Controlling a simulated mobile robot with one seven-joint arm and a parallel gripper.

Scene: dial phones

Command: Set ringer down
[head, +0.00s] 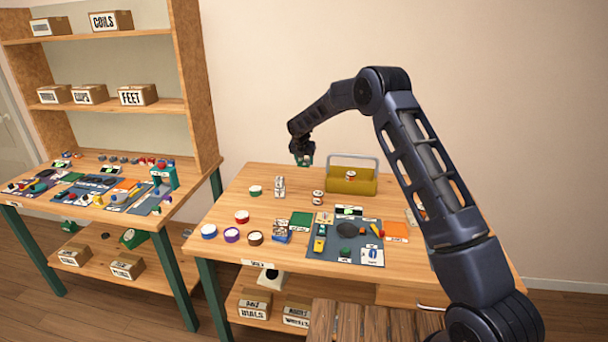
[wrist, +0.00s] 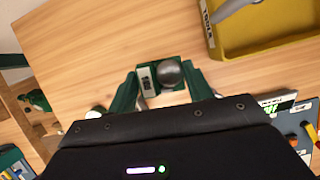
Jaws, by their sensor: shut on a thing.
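My gripper (head: 303,158) is over the back part of the right workbench (head: 232,190), left of the yellow toolbox. In the wrist view its two green fingers (wrist: 161,82) are shut on the ringer (wrist: 170,73), a small piece with a silver dome and a white printed label on a green base. Bare wood shows around the ringer in the wrist view. In the head view the gripper and ringer look raised above the bench, but the exact gap is hard to tell. The ringer is tiny in the head view.
The yellow toolbox (head: 350,183) stands right of my gripper; its tray also shows in the wrist view (wrist: 265,40). A dark mat (head: 318,249) with parts lies at the front. Small stacked cans (head: 279,187) and several round tubs (head: 242,216) stand to the left. Back-left wood is clear.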

